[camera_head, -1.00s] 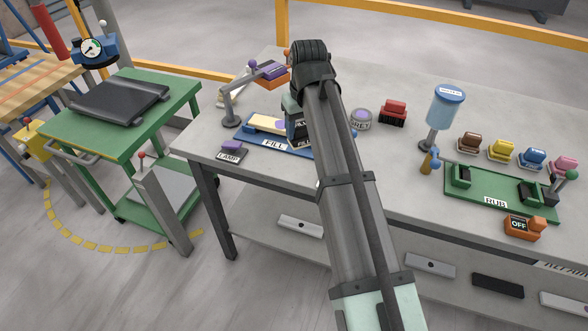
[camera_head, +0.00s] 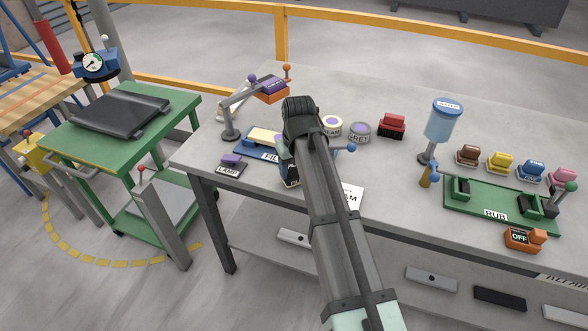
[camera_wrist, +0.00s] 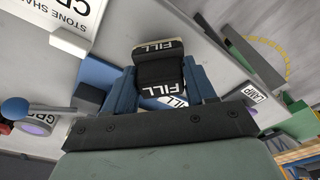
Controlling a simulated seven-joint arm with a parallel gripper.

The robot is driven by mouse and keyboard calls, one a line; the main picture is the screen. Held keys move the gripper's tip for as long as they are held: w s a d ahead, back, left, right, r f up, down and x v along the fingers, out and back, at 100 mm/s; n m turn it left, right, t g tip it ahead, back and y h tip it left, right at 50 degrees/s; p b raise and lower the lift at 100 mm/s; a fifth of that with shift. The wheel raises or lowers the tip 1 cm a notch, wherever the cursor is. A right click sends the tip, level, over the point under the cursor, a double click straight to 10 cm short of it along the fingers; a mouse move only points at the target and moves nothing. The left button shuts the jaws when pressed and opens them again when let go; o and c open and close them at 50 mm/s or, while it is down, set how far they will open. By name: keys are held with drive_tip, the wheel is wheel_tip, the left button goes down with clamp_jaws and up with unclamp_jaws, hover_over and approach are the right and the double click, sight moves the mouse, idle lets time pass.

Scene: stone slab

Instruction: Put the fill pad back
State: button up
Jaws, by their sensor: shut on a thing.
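The fill pad is a black block marked FILL (camera_wrist: 160,72), with a pale edge on its far part. In the wrist view it sits between the two blue fingers of my gripper (camera_wrist: 161,84), which is shut on it. In the head view my arm hides most of the gripper and pad, just right of the blue FILL tray (camera_head: 243,150). A cream slab (camera_head: 262,135) lies on that tray. Part of a white FILL label (camera_wrist: 176,102) shows past the pad in the wrist view. I cannot tell whether the pad touches anything below.
A lamp arm (camera_head: 231,118) stands left of the tray, with a purple LAMP switch (camera_head: 231,160) in front. CREAM (camera_head: 331,126) and GREY (camera_head: 360,132) pots, a blue ball knob (camera_head: 351,148) and a white card (camera_head: 351,196) are right. The green RUB station (camera_head: 490,203) is farther right.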

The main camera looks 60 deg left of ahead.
sight(296, 179)
drive_tip(key=shift+f, duration=0.4)
drive_tip(key=shift+f, duration=0.1)
drive_tip(key=o, duration=1.1)
wheel_tip(296, 179, up, 12)
drive_tip(key=d, duration=0.1)
drive_tip(key=shift+d, duration=0.25)
